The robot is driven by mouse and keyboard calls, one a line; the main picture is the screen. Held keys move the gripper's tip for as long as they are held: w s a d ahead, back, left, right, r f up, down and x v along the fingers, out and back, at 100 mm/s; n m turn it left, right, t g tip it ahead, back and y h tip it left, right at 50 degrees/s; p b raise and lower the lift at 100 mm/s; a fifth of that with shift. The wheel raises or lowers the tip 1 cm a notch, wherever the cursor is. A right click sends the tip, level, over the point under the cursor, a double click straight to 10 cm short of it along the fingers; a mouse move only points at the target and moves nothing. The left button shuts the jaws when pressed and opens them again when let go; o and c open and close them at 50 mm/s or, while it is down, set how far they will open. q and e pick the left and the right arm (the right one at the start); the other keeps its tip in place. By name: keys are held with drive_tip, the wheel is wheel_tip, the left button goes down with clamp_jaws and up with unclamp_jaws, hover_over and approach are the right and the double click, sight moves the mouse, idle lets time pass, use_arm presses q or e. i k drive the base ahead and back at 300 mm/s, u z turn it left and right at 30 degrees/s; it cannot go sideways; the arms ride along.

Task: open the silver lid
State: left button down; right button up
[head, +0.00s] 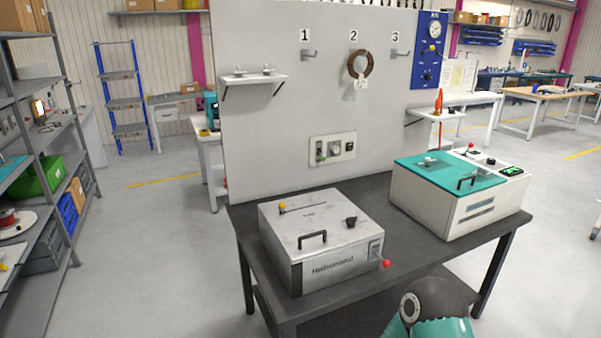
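The silver lid (318,220) is the flat metal top of a box-shaped machine (341,265) on the front left of the dark table. The lid lies flat and looks shut. It has a black handle (312,238) near its front edge, a black knob (351,221) at the right and a yellow knob (282,206) at the back left. A lever with a red ball (386,264) sticks out at the machine's front right corner. Neither of my grippers shows. A teal and black part of my own arm is at the bottom edge, right of the machine.
A second machine (455,213) with a teal lid (440,173) stands on the right of the dark table (395,262). A grey panel (270,130) with hooks and a brown ring (361,65) rises behind. Bare tabletop lies between the machines.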

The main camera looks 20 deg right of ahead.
sight(314, 224)
drive_tip(key=z, duration=0.05)
drive_tip(key=i, duration=0.85)
drive_tip(key=u, duration=0.05)
